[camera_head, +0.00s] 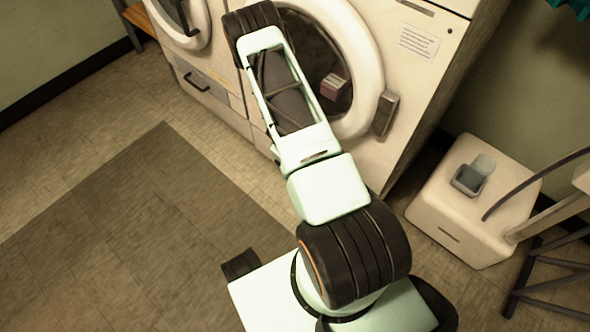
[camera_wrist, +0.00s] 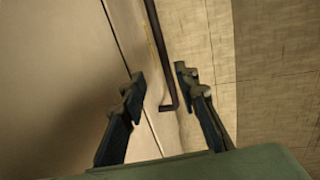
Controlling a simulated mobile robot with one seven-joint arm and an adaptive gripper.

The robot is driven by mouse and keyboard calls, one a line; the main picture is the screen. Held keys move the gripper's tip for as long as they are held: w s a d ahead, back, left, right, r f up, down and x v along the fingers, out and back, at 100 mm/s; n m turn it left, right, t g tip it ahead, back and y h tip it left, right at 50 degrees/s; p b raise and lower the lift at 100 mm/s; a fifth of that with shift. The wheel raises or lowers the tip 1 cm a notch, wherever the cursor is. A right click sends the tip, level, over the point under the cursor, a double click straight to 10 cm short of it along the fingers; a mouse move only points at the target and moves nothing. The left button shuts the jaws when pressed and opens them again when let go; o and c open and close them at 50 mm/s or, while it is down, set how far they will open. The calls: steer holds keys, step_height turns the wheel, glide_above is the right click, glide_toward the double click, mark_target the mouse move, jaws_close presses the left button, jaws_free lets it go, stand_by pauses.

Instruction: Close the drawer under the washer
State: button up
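The left washer (camera_head: 165,25) stands at the top of the head view, with a drawer (camera_head: 205,88) low on its front. The drawer has a dark bar handle (camera_head: 197,82). I cannot tell how far out it sits. My gripper (camera_wrist: 158,80) is open in the wrist view, with its two dark fingers apart and nothing held. A dark bar handle (camera_wrist: 159,50) on a pale front panel (camera_wrist: 80,70) runs between the fingertips in the picture; contact cannot be told. In the head view my arm hides the gripper and part of the fronts.
A second washer with a round door (camera_head: 370,60) stands behind my arm. A white box (camera_head: 455,215) with a small grey container (camera_head: 468,180) on it is at right, beside a dark metal frame (camera_head: 550,280). The floor and dark mat (camera_head: 140,230) at left are clear.

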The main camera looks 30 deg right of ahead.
steer(key=shift+s+a+r, duration=0.1)
steer(key=shift+a+r, duration=0.05)
steer(key=shift+r, duration=0.55)
steer(key=shift+a+r, duration=0.1)
steer(key=shift+r, duration=0.6)
